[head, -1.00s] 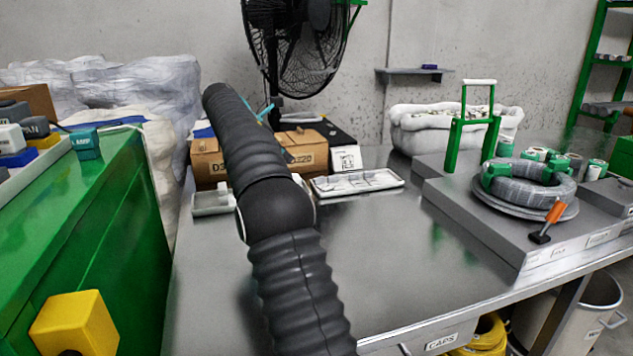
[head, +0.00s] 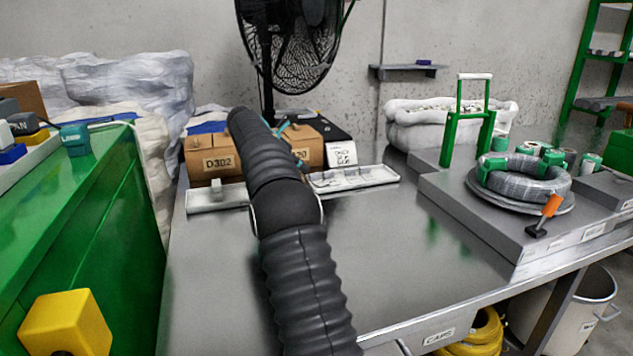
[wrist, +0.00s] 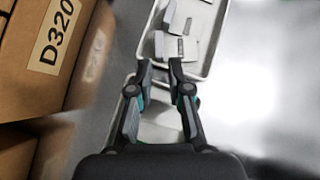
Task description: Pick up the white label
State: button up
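In the wrist view, a white label (wrist: 183,48) with a small grey print lies in a shallow white tray (wrist: 209,62) beyond the fingertips. Other pale pieces lie beside it and partly overlap, so I cannot tell their exact edges. My gripper (wrist: 160,66) points toward the tray, with its two dark fingers apart and nothing visibly held between them. The fingers cover part of the tray. In the head view, the tray (head: 386,179) lies on the metal table, and my arm hides most of the gripper and part of the tray.
Cardboard boxes (head: 205,166) marked with codes stand close behind and left of the tray. A black fan (head: 290,45) rises behind them. A grey platform with a cable coil (head: 522,180) is at right. The table's middle (head: 400,240) is clear.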

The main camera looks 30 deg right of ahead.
jog(key=x, duration=0.5)
jog(key=shift+w+d+r+b, duration=0.1)
jog(key=shift+d+r+b, duration=0.15)
jog(key=shift+b, duration=0.1)
grip_shut()
